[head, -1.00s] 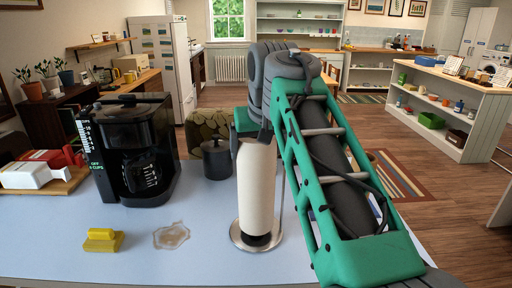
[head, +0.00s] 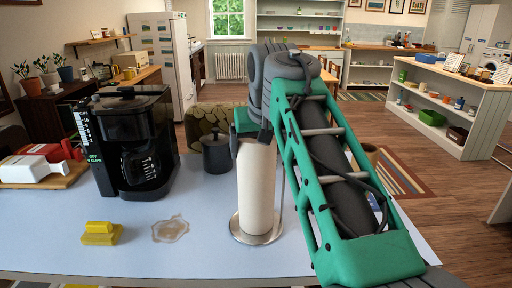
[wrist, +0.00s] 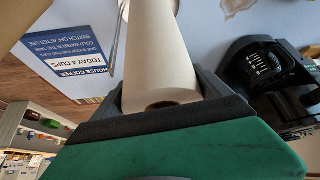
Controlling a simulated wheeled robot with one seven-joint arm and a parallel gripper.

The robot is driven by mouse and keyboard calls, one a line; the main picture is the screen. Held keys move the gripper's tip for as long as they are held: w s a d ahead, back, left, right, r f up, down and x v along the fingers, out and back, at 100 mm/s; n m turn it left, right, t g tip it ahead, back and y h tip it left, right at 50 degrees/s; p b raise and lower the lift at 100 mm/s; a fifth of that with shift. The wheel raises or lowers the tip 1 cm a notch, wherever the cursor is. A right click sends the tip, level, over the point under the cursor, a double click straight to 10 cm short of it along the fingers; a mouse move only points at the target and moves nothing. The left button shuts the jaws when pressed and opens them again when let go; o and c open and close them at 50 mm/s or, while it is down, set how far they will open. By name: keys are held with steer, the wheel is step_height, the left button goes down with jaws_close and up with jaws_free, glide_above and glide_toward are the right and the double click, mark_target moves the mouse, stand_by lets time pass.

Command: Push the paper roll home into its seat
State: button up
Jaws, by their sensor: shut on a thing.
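The white paper roll (head: 257,190) stands upright on the round metal base (head: 240,237) of its holder. Its lower end meets the base, with no clear gap showing. A thin upright rod (head: 281,190) stands just right of the roll. My gripper (head: 250,137) is at the roll's top, shut on it. In the wrist view the gripper's dark fingers (wrist: 170,92) lie on both sides of the roll (wrist: 157,50), near its open-cored end.
A black coffee maker (head: 135,140) and a dark canister (head: 216,155) stand left of the roll. A yellow sponge-like block (head: 101,235) and a brown spill (head: 171,229) lie at the table's front left. Blue tabletop is clear around the base's front.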

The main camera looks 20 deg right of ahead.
steer(key=o, duration=1.9)
step_height(320, 180, up, 6)
steer(key=p, duration=0.5)
